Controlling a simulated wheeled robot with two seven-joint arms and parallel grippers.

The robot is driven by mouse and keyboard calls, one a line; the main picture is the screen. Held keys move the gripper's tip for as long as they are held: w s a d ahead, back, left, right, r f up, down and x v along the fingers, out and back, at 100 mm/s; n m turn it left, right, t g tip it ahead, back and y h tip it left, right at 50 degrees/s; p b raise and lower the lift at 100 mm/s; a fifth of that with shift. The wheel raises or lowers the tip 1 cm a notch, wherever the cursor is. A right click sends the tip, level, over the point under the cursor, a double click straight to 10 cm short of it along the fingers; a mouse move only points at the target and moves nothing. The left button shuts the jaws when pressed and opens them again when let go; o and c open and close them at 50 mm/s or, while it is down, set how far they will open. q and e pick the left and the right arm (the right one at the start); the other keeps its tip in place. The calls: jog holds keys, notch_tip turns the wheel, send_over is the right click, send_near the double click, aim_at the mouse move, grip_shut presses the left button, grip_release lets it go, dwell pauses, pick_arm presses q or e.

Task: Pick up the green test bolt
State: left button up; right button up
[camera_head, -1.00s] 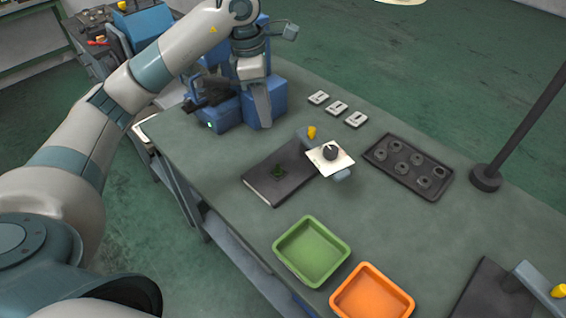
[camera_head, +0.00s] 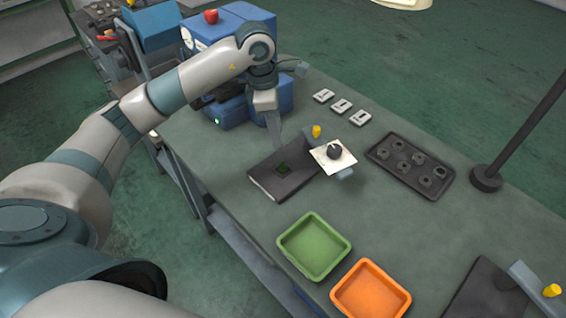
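The green test bolt (camera_head: 283,168) is a small dark green piece lying on a dark flat pad (camera_head: 305,180) on the table. My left gripper (camera_head: 276,138) points down just behind and above the pad, apart from the bolt. Its fingers show as one narrow grey shape, so I cannot see whether there is a gap between them. My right gripper is out of view.
A green tray (camera_head: 314,247) and an orange tray (camera_head: 371,293) stand at the front. A dark tray (camera_head: 410,166) with several round parts is right. A black post (camera_head: 487,178) stands far right.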

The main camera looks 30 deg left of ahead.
aim_at(282, 161)
pick_arm(q)
jog(key=shift+w+d+f+p, duration=0.15)
jog(key=shift+f+p, duration=0.3)
jog(key=shift+f, duration=0.85)
jog(key=shift+w+d+f+p, duration=0.15)
jog(key=shift+f+p, duration=0.25)
jog(key=shift+f, duration=0.85)
jog(key=shift+s, duration=0.1)
jog(key=shift+s+d+f+p, duration=0.15)
jog(key=shift+f+p, duration=0.3)
jog(key=shift+p, duration=0.15)
jog(key=shift+s+d+f+p, duration=0.1)
jog(key=shift+d+f+p, duration=0.05)
jog(key=shift+f+p, duration=0.35)
jog(key=shift+d+f+p, duration=0.2)
jog(key=shift+f+p, duration=0.6)
jog(key=shift+f, duration=0.8)
jog(key=shift+w, duration=0.1)
jog(key=shift+c, duration=0.3)
grip_shut()
